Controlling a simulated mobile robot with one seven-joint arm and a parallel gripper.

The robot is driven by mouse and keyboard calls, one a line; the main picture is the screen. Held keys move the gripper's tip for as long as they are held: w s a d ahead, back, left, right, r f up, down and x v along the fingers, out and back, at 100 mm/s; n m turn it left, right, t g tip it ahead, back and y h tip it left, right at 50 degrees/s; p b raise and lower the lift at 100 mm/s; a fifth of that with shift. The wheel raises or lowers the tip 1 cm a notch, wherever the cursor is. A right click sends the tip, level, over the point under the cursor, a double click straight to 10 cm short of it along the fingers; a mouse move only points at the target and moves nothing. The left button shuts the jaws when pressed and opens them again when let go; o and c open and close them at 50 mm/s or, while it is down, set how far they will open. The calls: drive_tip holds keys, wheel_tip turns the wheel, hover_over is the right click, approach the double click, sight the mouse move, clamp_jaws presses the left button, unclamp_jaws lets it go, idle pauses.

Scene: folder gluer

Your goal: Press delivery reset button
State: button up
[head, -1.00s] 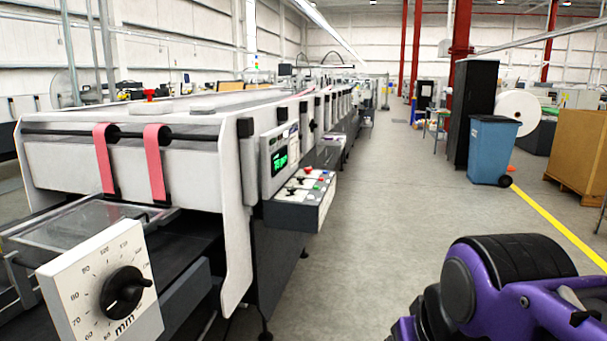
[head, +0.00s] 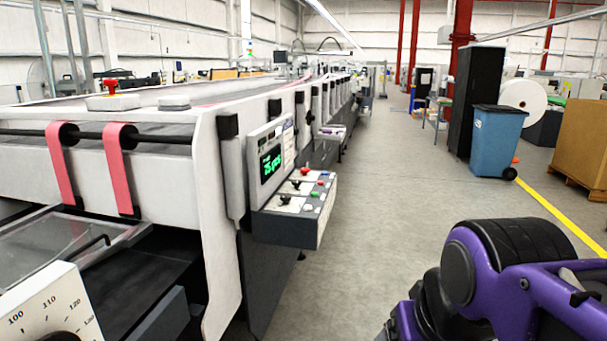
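The folder gluer (head: 215,235) is a long white machine filling the left half of the head view. On its near right corner is a control panel (head: 293,207) with a green lit display (head: 271,163) and several small knobs and buttons, including red, green and white ones. A second small panel (head: 331,132) sits further along the same side. I cannot read which button is the delivery reset button. My purple and black arm shows at the lower right, apart from the machine. My gripper is not in view.
A dial plate (head: 45,308) juts out at the lower left. The grey aisle floor (head: 390,200) right of the machine is clear. A blue bin (head: 497,142), a black cabinet (head: 477,95), a cardboard box (head: 583,150) and a white roll (head: 522,103) stand at the right.

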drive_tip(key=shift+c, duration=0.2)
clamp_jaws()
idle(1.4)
